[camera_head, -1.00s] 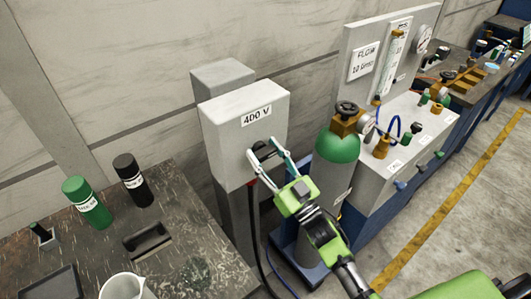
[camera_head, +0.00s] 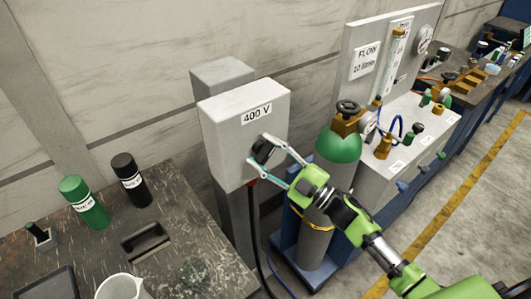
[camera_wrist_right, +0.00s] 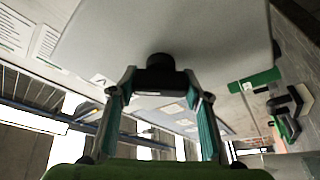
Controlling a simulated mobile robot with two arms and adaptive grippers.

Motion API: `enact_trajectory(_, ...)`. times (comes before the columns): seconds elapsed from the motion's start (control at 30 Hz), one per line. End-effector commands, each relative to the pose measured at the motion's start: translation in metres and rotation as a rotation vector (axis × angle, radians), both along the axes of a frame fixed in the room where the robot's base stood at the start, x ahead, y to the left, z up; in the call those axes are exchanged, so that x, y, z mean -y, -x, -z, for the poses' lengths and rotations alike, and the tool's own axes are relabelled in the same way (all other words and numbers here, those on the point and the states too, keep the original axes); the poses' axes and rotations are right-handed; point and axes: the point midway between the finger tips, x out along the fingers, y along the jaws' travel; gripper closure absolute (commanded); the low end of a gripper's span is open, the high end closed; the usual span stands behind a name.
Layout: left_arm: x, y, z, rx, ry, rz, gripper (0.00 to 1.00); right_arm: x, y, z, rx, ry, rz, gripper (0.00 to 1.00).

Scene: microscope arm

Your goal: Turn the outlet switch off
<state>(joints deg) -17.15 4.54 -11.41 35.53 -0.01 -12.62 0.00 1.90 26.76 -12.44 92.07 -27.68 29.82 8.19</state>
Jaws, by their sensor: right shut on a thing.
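The grey outlet box (camera_head: 225,125) labelled 400 V stands on a post against the wall. Its black round switch (camera_head: 262,150) is on the front face, partly covered by my fingers. My right gripper (camera_head: 258,149) has its two fingers on opposite sides of the switch and is shut on it. In the right wrist view, the black switch (camera_wrist_right: 160,62) sits between the fingertips, against the grey box face (camera_wrist_right: 205,35). The turn position of the switch is hard to read. My left gripper does not show.
A green-topped gas cylinder (camera_head: 338,146) stands close to the right of the box, near my right gripper. A dark worktable (camera_head: 185,235) at lower left holds green and black bottles (camera_head: 130,180). A cable hangs below the box.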

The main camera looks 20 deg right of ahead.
Motion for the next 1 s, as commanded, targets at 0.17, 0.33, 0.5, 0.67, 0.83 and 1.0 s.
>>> enact_trajectory(0.17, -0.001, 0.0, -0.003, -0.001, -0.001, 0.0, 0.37, 0.0, 0.0, -0.001, 0.058, 0.163, -0.001, 0.77)
enact_trajectory(0.33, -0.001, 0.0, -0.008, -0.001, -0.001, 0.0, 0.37, 0.0, 0.0, -0.001, 0.113, 0.313, -0.001, 0.77)
enact_trajectory(0.5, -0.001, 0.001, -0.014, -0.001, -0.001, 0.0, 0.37, 0.0, 0.0, -0.001, 0.163, 0.453, -0.001, 0.77)
enact_trajectory(0.67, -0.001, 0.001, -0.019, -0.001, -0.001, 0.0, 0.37, 0.0, 0.0, -0.001, 0.203, 0.56, 0.0, 0.77)
enact_trajectory(0.83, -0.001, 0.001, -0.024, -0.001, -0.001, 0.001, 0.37, 0.0, 0.0, 0.0, 0.232, 0.645, 0.0, 0.77)
enact_trajectory(1.0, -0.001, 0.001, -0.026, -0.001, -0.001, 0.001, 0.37, -0.001, 0.0, 0.001, 0.253, 0.698, 0.0, 0.77)
